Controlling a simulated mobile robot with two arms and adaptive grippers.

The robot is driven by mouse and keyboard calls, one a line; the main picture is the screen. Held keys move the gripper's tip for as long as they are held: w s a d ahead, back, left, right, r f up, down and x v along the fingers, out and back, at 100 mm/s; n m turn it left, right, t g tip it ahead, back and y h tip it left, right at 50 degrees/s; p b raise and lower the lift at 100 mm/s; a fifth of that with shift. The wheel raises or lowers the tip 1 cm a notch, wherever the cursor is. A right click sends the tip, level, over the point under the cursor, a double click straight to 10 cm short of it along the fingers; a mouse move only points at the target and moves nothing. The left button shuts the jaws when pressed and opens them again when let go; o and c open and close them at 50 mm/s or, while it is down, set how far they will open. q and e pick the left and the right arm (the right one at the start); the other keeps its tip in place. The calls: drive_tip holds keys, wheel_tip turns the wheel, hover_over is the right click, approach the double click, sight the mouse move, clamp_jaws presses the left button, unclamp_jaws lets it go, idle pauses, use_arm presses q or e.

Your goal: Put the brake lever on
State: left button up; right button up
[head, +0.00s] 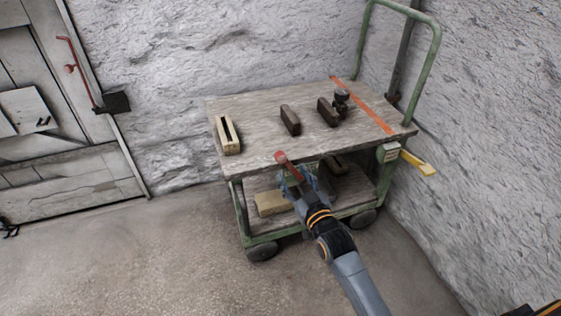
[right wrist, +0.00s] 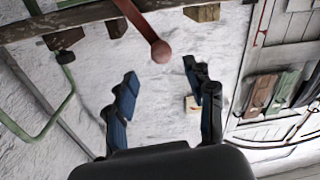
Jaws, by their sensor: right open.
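The brake lever is a red bar with a round knob (head: 281,157) at the front edge of the cart (head: 255,158). Its lower part is partly hidden by my right gripper (head: 297,180) in the head view. In the right wrist view the lever (right wrist: 141,27) slants from the cart's edge, and its knob shows ahead of the gap between my fingers. My right gripper (right wrist: 160,80) is open and empty there, with its fingers apart and no clear contact with the lever. My left gripper is not in view.
On the cart top are a slotted wooden block (head: 228,136) and dark blocks (head: 290,121) (head: 327,112). A yellow bar (head: 418,163) sticks out at the cart's right side. Stone walls stand close behind and right. The floor (head: 160,255) at left is clear.

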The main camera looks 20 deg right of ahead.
sight(283, 161)
drive_tip(key=w, duration=0.2)
drive_tip(key=w+b, duration=0.1)
drive_tip(key=w, duration=0.4)
drive_tip(key=shift+w+a, duration=0.35)
drive_tip(key=shift+a, duration=0.05)
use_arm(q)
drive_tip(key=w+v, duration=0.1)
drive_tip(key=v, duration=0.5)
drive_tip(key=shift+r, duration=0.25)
use_arm(e)
drive_tip(key=shift+w, duration=0.5)
use_arm(q)
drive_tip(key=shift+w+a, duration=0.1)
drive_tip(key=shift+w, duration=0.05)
drive_tip(key=shift+b, duration=0.3)
use_arm(e)
clamp_jaws()
